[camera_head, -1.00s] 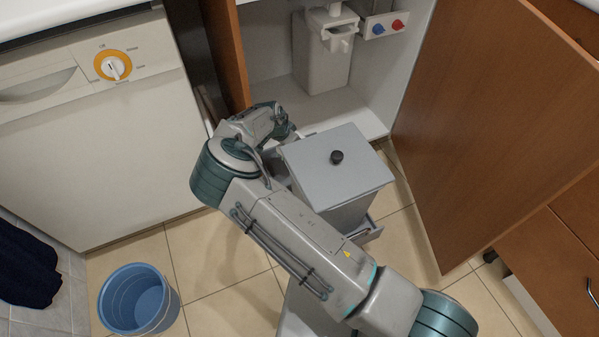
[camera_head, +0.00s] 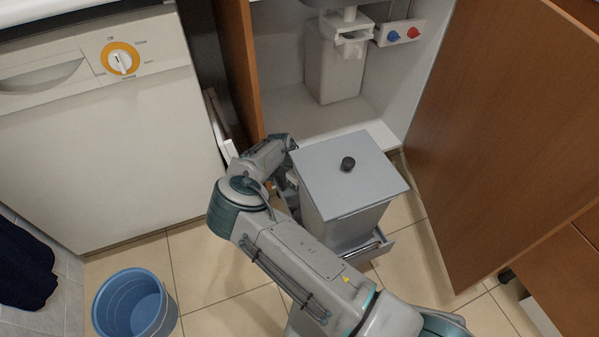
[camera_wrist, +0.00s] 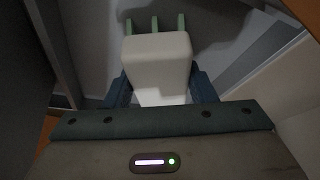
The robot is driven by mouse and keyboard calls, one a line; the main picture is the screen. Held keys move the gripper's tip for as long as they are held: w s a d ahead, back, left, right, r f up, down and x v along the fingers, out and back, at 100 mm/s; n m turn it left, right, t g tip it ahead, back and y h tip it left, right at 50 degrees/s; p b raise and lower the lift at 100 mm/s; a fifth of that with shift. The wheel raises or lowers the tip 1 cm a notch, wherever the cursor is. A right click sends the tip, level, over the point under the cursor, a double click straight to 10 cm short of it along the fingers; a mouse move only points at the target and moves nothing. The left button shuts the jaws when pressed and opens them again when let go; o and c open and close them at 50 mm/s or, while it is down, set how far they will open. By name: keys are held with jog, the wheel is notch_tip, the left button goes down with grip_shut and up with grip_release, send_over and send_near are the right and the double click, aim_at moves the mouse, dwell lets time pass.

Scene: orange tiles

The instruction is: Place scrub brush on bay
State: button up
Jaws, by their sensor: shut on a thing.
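In the wrist view my gripper (camera_wrist: 162,92) is shut on the scrub brush (camera_wrist: 157,50), a pale block with green bristles pointing to the top of the picture. Its fingers are on either side of the block. In the head view my arm hides most of the gripper and brush, at the left side of the grey lidded bin. The bin stands in a low grey pull-out tray (camera_head: 374,247), which seems to be the bay. Its left part is largely hidden by my arm. I cannot tell whether the brush touches any surface.
The grey bin (camera_head: 345,178) with a black knob stands right beside my wrist. The open cabinet door (camera_head: 500,140) is to the right, and the dishwasher (camera_head: 110,150) to the left. A blue bucket (camera_head: 134,303) stands on the tiled floor.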

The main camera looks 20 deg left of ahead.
jog(key=shift+f, duration=0.1)
jog(key=o, duration=1)
jog(key=p+v, duration=0.4)
jog(key=v, duration=0.8)
